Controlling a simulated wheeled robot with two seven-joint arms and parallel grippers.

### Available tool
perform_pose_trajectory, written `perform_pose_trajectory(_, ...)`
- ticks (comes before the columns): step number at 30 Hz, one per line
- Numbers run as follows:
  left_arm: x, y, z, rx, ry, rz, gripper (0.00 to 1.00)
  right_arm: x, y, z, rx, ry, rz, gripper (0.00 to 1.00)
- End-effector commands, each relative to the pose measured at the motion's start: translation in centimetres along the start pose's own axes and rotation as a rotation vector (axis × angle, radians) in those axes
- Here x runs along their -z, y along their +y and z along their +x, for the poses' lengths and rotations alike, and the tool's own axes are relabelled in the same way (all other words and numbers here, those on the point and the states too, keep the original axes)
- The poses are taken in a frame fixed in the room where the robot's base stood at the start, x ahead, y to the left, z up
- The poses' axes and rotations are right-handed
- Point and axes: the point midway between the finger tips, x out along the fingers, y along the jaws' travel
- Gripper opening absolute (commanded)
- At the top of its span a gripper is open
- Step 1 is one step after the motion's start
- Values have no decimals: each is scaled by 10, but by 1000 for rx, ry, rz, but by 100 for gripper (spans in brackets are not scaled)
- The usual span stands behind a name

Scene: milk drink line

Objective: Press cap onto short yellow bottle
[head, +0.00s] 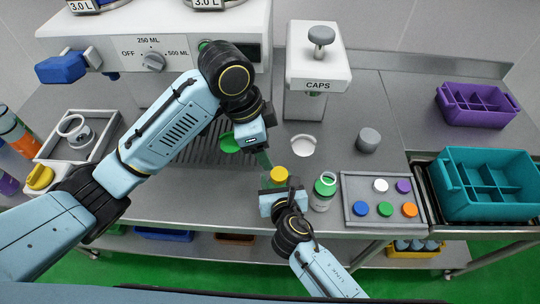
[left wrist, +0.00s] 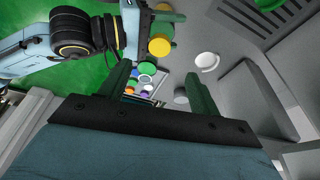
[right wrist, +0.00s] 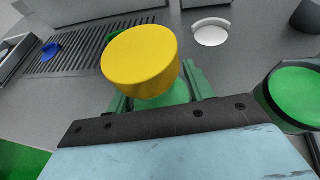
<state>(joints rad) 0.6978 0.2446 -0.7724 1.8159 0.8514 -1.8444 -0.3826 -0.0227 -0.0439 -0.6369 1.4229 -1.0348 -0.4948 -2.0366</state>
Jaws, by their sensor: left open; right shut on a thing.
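A yellow round cap (head: 279,175) shows at the jaws of my right gripper (head: 277,187). In the right wrist view the yellow cap (right wrist: 142,62) stands above the fingers, slightly tilted in the picture. The right gripper is shut on what seems to be the short yellow bottle below it. The bottle's body is mostly hidden by fingers and cap, so I cannot tell how fully the cap is seated. In the left wrist view the cap (left wrist: 160,46) lies beyond the fingers. My left gripper (head: 264,158) is open and empty, just above and left of the cap.
A green-topped bottle (head: 324,190) stands close right of my right gripper. Beside it is a grey tray (head: 350,217) with several coloured caps. The caps dispenser (head: 318,85), its white round holder (head: 303,145) and a grey cylinder (head: 368,139) stand behind. Teal (head: 488,206) and purple (head: 474,118) crates are right.

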Motion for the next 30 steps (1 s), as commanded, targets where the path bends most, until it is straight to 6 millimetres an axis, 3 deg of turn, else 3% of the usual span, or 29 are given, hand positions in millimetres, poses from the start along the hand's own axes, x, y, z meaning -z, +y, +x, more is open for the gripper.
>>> perform_pose_trajectory(5, 0, 0, -15, 1, 0, -2, 63, 0, 0, 0, 0, 0, 0, 11)
perform_pose_trajectory(14, 0, 0, -17, 0, -1, -1, 63, 0, 0, 0, 0, 0, 0, 11)
perform_pose_trajectory(15, 0, 0, -17, 0, -1, -1, 63, 0, 0, 0, 0, 0, 0, 56)
perform_pose_trajectory(18, 0, 0, -17, 0, -1, -1, 63, 0, 0, 0, 0, 0, 0, 69)
perform_pose_trajectory(20, 0, 0, -17, 0, 0, -1, 63, 0, 0, 0, 0, 0, 0, 77)
perform_pose_trajectory(30, 0, 0, -18, -1, 0, -1, 63, 0, 0, -3, 0, 0, 0, 78)
